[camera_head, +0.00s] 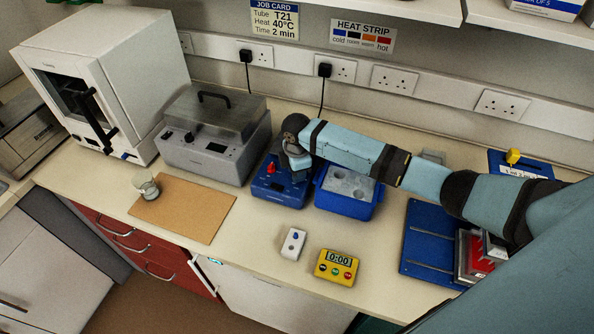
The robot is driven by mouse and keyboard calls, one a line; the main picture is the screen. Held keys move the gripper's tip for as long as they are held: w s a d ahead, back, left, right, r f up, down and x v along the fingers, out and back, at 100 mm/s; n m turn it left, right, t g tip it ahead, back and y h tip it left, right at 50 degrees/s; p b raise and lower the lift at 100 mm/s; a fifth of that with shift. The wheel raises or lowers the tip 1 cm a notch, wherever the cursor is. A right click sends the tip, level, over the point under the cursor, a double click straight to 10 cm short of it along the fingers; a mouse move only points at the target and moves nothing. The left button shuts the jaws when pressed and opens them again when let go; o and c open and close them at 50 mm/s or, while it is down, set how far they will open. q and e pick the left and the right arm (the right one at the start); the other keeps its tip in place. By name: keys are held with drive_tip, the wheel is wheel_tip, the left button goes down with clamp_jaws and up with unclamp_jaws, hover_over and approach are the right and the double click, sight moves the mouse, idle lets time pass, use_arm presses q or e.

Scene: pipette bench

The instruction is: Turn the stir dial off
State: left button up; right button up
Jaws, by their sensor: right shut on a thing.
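A blue stirrer unit (279,196) sits on the bench left of the blue ice box. A small red knob (271,168) shows on its left part, clear of my gripper. My right gripper (299,174) reaches down over the right part of the unit from above and is shut there. The stir dial is hidden behind the gripper and wrist, so its setting cannot be read; the grip appears to be on it. My left gripper is out of view.
A blue box (346,206) with pale round wells stands close right of the unit. A grey lidded machine (212,157) stands close left. In front are a white switch box (293,243), yellow timer (336,266), and brown board (205,224) with a glass beaker (145,187).

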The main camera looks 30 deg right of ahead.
drive_tip(key=n, duration=0.5)
drive_tip(key=shift+n, duration=2.6)
drive_tip(key=o, duration=0.9)
wheel_tip(320, 180, up, 14)
drive_tip(key=shift+f+b, duration=0.1)
drive_tip(key=shift+b, duration=1.1)
